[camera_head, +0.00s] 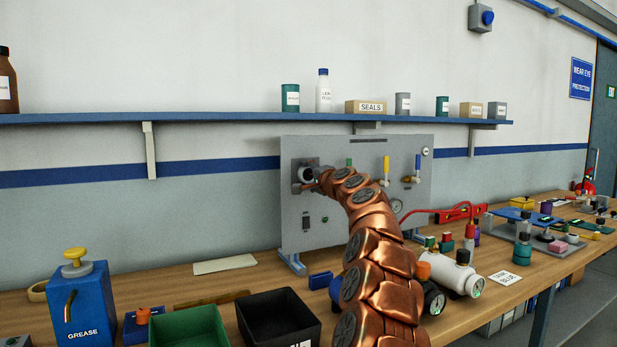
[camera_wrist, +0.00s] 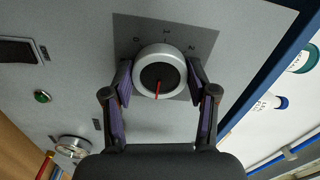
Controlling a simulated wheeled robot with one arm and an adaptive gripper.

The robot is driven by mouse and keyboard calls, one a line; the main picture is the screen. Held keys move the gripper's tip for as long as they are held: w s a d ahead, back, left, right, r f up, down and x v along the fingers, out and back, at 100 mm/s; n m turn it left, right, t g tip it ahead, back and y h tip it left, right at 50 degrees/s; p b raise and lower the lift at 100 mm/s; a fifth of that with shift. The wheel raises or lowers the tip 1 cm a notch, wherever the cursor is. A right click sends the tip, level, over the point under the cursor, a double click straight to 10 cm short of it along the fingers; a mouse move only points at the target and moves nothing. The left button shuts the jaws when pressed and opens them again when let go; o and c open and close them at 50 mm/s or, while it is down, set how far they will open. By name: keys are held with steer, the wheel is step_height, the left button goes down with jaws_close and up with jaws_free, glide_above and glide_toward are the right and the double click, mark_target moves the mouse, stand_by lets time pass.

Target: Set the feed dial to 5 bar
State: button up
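The feed dial (camera_wrist: 160,72) is a round knob with a silver rim, a dark face and a red pointer. It sits on a grey square plate with small, blurred scale marks along the plate's upper part in the wrist view. The red pointer points toward the bottom of that picture, away from the marks. My gripper (camera_wrist: 161,72) has one dark finger with a purple pad on each side of the dial, close to its rim. I cannot tell whether the pads press on it. In the head view the dial (camera_head: 306,174) is at the panel's upper left, partly hidden by my arm.
The grey panel (camera_head: 265,215) also carries a green button (camera_wrist: 42,97), a dark switch (camera_wrist: 18,51) and a gauge (camera_wrist: 73,147). Coloured valve levers (camera_head: 386,165) stand right of the dial. A blue shelf (camera_head: 220,117) with bottles and boxes runs above. The bench below is cluttered.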

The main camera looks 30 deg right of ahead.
steer(key=o, duration=0.4)
steer(key=shift+s, duration=0.15)
steer(key=shift+s+r, duration=0.1)
steer(key=shift+s, duration=0.7)
steer(key=shift+s+a, duration=0.1)
steer(key=shift+s, duration=0.4)
steer(key=s, duration=0.9)
steer(key=shift+a, duration=0.4)
